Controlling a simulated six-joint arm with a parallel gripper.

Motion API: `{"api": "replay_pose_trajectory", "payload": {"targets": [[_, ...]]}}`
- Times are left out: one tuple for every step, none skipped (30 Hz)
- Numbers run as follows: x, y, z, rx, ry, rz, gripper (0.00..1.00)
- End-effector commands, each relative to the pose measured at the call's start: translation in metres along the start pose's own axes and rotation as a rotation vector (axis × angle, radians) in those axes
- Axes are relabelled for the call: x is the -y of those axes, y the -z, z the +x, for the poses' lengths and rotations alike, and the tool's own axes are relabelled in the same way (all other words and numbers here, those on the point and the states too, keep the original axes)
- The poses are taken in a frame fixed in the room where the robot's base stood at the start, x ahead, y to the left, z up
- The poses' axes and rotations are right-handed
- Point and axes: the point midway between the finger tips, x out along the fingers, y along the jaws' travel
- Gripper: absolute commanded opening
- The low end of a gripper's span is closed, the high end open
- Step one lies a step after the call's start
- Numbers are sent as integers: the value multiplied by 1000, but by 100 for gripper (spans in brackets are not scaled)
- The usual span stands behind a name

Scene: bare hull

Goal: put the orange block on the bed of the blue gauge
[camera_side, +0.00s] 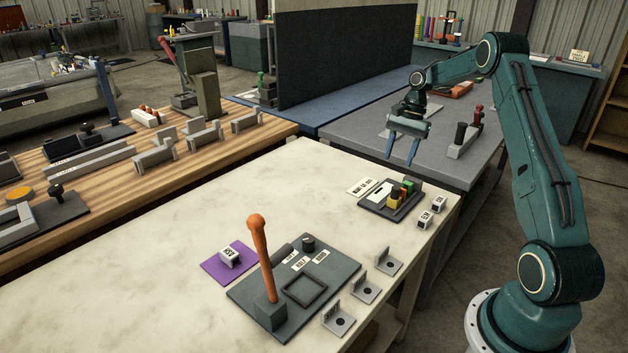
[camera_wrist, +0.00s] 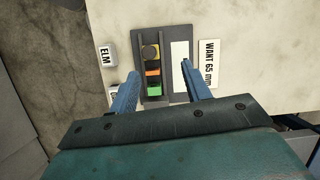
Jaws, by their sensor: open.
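The orange block (camera_wrist: 152,70) sits in a dark tray (camera_wrist: 167,98), between a yellow round-topped piece (camera_wrist: 150,52) and a green block (camera_wrist: 154,88). The tray also shows in the side view (camera_side: 374,206), with the orange block (camera_side: 402,193) small and partly hidden among its neighbours. My gripper (camera_wrist: 160,69) is open and empty above the tray, its fingers apart on either side of the block row in the picture. In the side view my gripper (camera_side: 401,160) hangs well above the table. I cannot clearly identify a blue gauge; a dark stand with a blue upright (camera_side: 106,92) is on the wooden bench.
A "WANT 65 mm" card (camera_wrist: 208,64) lies beside the tray. Labelled white cubes (camera_side: 424,218) stand near the table edge. A plate (camera_side: 330,275) with a tall orange lever (camera_side: 262,255) and several angle brackets (camera_side: 365,290) are nearer the camera. The pale tabletop (camera_side: 200,200) is mostly clear.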

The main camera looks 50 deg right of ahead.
Motion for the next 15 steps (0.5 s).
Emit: {"api": "replay_pose_trajectory", "payload": {"targets": [[6, -16, -10, -17, 4, -38, 48], [10, -24, -14, -25, 6, -60, 48], [13, -36, -21, -38, 9, -91, 48], [16, -46, -26, -47, 10, -115, 48], [18, -55, -30, -56, 12, -138, 48], [20, -67, -36, -68, 14, -170, 48], [22, -76, -40, -78, 16, -194, 48], [23, -86, -44, -88, 18, -216, 48], [25, -98, -49, -100, 20, -249, 48], [26, -107, -53, -110, 22, -272, 48], [26, -117, -56, -118, 23, -296, 48], [26, -129, -60, -131, 25, -327, 48], [26, -138, -63, -140, 26, -352, 48], [26, -147, -66, -150, 29, -375, 48], [25, -159, -70, -162, 31, -407, 48]]}}
